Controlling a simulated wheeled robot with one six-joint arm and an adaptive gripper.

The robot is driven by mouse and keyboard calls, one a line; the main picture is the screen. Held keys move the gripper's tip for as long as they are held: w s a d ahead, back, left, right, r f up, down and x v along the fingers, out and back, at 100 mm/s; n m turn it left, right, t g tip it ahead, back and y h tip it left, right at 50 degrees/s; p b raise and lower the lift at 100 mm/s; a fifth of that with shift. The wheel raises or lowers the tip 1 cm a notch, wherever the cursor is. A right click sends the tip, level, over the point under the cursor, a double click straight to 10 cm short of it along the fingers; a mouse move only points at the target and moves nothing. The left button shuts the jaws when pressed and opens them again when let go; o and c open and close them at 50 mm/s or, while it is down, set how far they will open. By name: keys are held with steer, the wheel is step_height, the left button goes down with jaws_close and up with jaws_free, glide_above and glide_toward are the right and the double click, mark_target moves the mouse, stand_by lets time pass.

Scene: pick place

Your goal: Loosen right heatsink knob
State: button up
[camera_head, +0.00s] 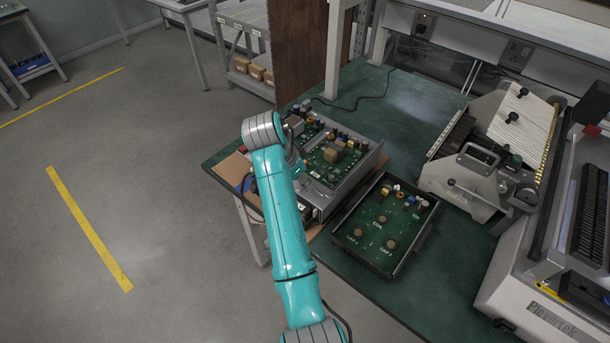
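A ribbed pale heatsink-like plate (522,125) slants on a grey fixture at the right of the table. Two small black knobs stand out from it: the upper, slightly more right knob (522,92) and the lower, slightly more left knob (512,117). Whether either is loose or tight cannot be told. My teal arm rises from the bottom middle, and its wrist is over the left edge of the table. My gripper (298,165) is mostly hidden beside the arm, well to the left of the knobs and apart from them. Its fingers cannot be made out.
A green circuit board in an open metal chassis (374,160) lies beside my arm. A black tray (424,237) with labelled round pads and small parts is in front. The fixture has a metal handle (478,158). A white machine (530,300) fills the lower right.

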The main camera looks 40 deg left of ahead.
jaws_close()
stand_by(0.3)
steer(key=n, duration=0.2)
steer(key=n+y, duration=0.1)
steer(key=n, duration=0.1)
steer(key=shift+d+y, duration=0.2)
steer(key=shift+y, duration=0.1)
steer(key=n, duration=0.2)
steer(key=n+y, duration=0.1)
steer(key=n, duration=0.1)
steer(key=shift+d+n+y, duration=0.15)
steer(key=shift+n+y, duration=0.15)
steer(key=n, duration=0.2)
steer(key=n+g+y, duration=0.1)
steer(key=n, duration=0.1)
steer(key=shift+w+d+y, duration=0.15)
steer(key=shift+y, duration=0.15)
steer(key=shift+w+n+g+y, duration=0.1)
steer(key=shift+n+g+y, duration=0.45)
steer(key=shift+n, duration=1.65)
steer(key=shift+g+h, duration=0.25)
steer(key=shift+g, duration=0.1)
